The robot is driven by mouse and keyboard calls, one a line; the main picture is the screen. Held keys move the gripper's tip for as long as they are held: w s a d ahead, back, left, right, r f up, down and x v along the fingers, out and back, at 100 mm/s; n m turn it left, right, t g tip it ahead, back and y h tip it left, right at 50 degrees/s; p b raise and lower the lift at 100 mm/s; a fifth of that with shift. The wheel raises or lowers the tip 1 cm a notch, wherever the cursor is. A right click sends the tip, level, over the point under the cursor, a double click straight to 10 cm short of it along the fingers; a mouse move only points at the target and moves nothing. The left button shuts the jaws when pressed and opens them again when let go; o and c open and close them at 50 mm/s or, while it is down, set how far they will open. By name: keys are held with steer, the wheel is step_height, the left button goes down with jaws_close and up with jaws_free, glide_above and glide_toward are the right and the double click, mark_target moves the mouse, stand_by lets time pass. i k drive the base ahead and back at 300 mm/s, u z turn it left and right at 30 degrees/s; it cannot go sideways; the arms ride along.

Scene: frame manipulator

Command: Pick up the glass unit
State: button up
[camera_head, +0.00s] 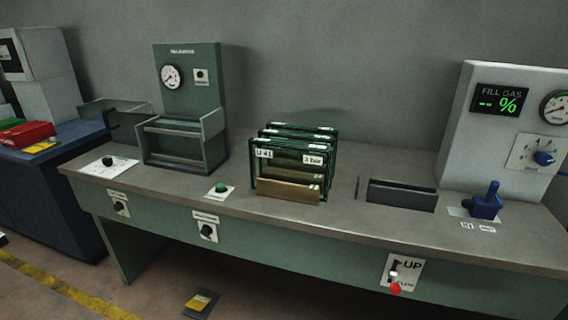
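Several glass units (291,170) stand upright, one behind another, in a rack on the middle of the workbench. They are dark-framed panes with white labels; the front one carries labels reading "U 41" and "3 bar". A wooden block or rack front (288,191) covers the lower part of the front unit. The units behind are mostly hidden, with only their top edges and labels showing. My gripper is not in view.
The workbench (240,185) holds a green gauge station (188,85) at left, a dark slotted holder (402,195) and a blue clamp (486,203) at right. A grey fill-gas panel (468,130) stands at far right. A blue cabinet (50,190) with red and green boxes is at far left.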

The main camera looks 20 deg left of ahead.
mark_target(308, 164)
steer(key=k, duration=0.6)
steer(key=u, duration=0.6)
steer(key=i, duration=0.45)
steer(key=u, duration=0.75)
steer(key=i, duration=0.75)
steer(key=z, duration=0.6)
steer(key=i, duration=0.75)
steer(key=z, duration=0.7)
